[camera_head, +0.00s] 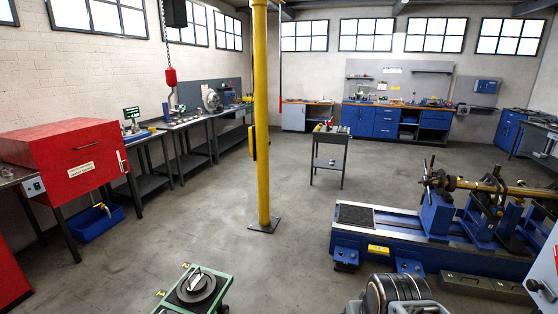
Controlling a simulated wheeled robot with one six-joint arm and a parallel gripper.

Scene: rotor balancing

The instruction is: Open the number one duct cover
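A red box cabinet (62,155) at the left has a front panel with a dark handle and a small white label too small to read. Its front panel looks closed. A blue balancing machine (400,237) stands at the right with a shaft (500,188) across its supports. My gripper is not in view.
A yellow post (262,120) stands mid-floor. A small cart (330,150) is behind it. A green-framed trolley (195,290) with a dark disc is at the bottom. A blue bin (92,222) sits under the red cabinet. The floor between the left benches and the post is clear.

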